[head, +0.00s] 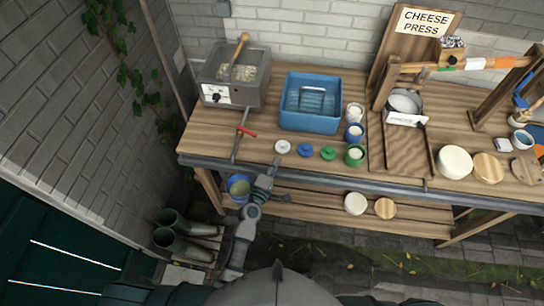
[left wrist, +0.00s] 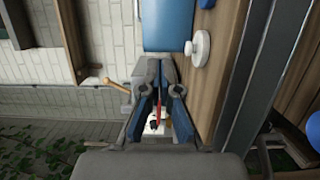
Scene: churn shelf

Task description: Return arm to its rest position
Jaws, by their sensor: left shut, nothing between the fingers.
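My left gripper (head: 275,163) is near the front edge of the wooden table (head: 225,145), just below the white lid in the head view. In the left wrist view its fingers (left wrist: 160,72) are shut with nothing held between them. My left arm comes up from the bottom of the head view, in front of the table. My right gripper is not in either view.
A grey vat (head: 235,75) with a red-handled outlet (head: 246,131) stands at the table's left. A blue tub (head: 310,103), small jars and lids (head: 282,147) lie nearby. A cheese press (head: 405,105) is at right.

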